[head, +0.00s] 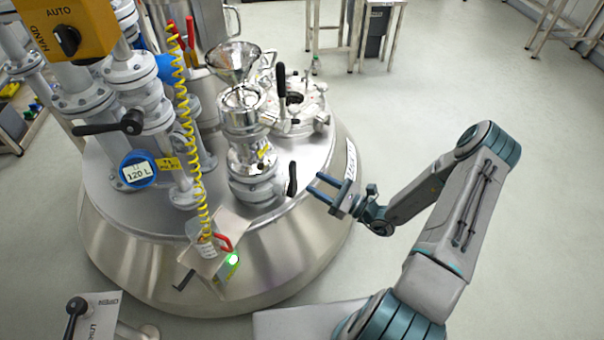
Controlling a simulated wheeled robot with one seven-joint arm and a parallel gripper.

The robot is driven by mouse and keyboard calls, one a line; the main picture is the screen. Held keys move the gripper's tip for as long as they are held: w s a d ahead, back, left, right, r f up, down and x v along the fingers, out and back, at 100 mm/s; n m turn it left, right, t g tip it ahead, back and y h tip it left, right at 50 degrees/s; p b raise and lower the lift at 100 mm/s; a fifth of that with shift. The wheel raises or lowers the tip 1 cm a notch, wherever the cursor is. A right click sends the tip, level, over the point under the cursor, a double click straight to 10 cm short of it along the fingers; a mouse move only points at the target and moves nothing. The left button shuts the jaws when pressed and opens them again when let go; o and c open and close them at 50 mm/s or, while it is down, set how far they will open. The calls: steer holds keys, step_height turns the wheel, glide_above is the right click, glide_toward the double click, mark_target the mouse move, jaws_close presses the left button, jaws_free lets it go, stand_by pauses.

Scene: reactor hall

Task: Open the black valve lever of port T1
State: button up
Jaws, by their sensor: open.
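A short black lever (292,179) stands upright on the right side of the lower steel valve body of the port with the funnel (234,61). My gripper (317,185) is open and empty just to the right of this lever. Its two fingers point left towards the lever, and a small gap seems to lie between them. A second black lever (281,80) stands upright further back beside the round hatch. A third black lever (100,129) lies roughly level on the white pipe valve at the left. I cannot read for certain which port is marked T1.
The wide steel vessel (270,250) carries all the ports. A coiled yellow hose (184,110) hangs left of the funnel port, above a bracket with a green light (232,259). Pale floor to the right is clear; tables (340,27) stand at the back.

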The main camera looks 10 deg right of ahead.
steer(key=shift+v, duration=2.4)
